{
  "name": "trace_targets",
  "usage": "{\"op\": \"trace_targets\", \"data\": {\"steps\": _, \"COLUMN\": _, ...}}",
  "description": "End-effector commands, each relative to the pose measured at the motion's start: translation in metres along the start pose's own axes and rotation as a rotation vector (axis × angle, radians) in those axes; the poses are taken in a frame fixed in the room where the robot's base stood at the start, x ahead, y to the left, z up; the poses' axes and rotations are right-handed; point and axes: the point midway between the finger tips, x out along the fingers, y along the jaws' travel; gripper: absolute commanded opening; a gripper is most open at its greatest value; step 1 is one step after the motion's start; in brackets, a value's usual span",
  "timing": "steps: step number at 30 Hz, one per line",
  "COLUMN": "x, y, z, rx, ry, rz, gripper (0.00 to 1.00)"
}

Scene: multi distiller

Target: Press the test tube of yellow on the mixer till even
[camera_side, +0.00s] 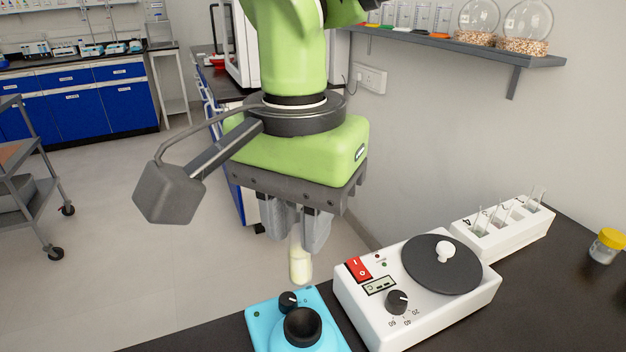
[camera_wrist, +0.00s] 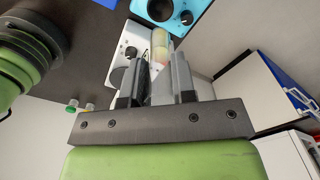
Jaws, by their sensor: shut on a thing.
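My gripper (camera_side: 297,232) points down and is shut on a test tube of pale yellow liquid (camera_side: 301,267). The tube hangs upright below the fingers, its rounded lower end free. The blue mixer (camera_side: 262,325), with a black cup (camera_side: 302,326) and a black dial, stands at the bottom of the side view. The tube's end shows above and behind the cup, apart from it. In the wrist view the tube (camera_wrist: 160,42) shows beyond my gripper (camera_wrist: 161,66), with the blue mixer (camera_wrist: 196,18) at the top edge. The tube's upper part is hidden by the fingers.
A white device (camera_side: 440,312) with a dark disc and red switch stands right of the mixer. Behind it is a white rack (camera_side: 505,228) holding several tubes. A yellow-lidded jar (camera_side: 606,246) stands at the right. A wall shelf (camera_side: 470,50) is above.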

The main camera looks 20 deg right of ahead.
Motion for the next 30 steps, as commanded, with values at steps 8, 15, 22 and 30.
{"op": "trace_targets", "data": {"steps": 8, "x": 0.030, "y": 0.000, "z": -0.001, "rx": 0.004, "ry": 0.000, "rz": 0.001, "gripper": 0.02}}
{"op": "trace_targets", "data": {"steps": 15, "x": 0.049, "y": 0.000, "z": -0.001, "rx": 0.005, "ry": 0.000, "rz": 0.002, "gripper": 0.02}}
{"op": "trace_targets", "data": {"steps": 22, "x": 0.066, "y": 0.000, "z": -0.001, "rx": 0.006, "ry": 0.000, "rz": 0.001, "gripper": 0.02}}
{"op": "trace_targets", "data": {"steps": 30, "x": 0.070, "y": 0.000, "z": -0.001, "rx": 0.006, "ry": -0.001, "rz": -0.001, "gripper": 0.02}}
